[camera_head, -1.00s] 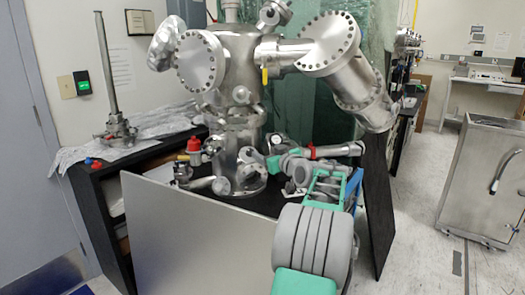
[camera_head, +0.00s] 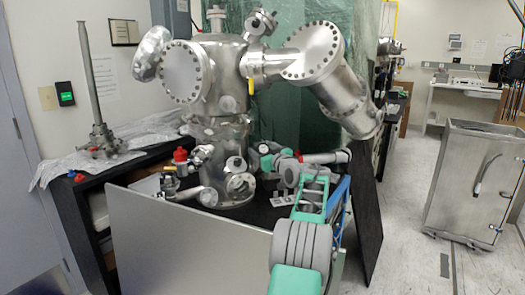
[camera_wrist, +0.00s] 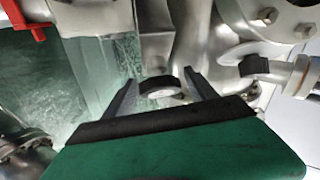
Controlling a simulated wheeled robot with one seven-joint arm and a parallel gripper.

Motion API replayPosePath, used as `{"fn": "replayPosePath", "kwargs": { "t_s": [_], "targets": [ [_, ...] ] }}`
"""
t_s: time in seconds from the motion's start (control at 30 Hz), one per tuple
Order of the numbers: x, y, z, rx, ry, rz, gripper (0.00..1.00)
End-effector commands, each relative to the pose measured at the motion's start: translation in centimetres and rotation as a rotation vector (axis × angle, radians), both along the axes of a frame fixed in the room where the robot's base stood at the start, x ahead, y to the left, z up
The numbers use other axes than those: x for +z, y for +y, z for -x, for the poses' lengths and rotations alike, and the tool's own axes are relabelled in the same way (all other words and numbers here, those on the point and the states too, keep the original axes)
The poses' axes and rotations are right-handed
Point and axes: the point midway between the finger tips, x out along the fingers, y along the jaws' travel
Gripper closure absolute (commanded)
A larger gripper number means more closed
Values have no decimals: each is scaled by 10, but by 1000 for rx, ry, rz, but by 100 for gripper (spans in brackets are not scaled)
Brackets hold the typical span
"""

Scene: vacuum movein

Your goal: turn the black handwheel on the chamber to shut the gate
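The steel chamber (camera_head: 222,95) stands on the black table in the head view. My arm reaches from the front right to the chamber's lower right side, where my gripper is small and hard to make out. In the wrist view my gripper (camera_wrist: 161,78) is open, its two grey fingers well apart. A black curved rim (camera_wrist: 158,82), which looks like the handwheel, shows between the fingertips, with a pale metal part below it. Whether the fingers touch it cannot be told. The rest of the rim is hidden, and I cannot pick it out surely in the head view.
A black knob (camera_wrist: 254,67) on a steel fitting is right of the fingers in the wrist view. A red-capped fitting (camera_head: 180,156) stands left of the chamber's base. A grey panel (camera_head: 185,240) fronts the table.

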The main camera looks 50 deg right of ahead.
Motion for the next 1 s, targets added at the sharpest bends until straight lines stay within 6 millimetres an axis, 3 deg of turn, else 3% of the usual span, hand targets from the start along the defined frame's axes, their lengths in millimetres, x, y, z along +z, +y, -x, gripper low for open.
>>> {"fn": "replayPosePath", "kwargs": {
  "t_s": [0.67, 1.0],
  "targets": [
    [0, 0, 1, 0, 0, 0, 90],
    [-1, 0, 1, -26, -14, -20, 92]
  ]
}}
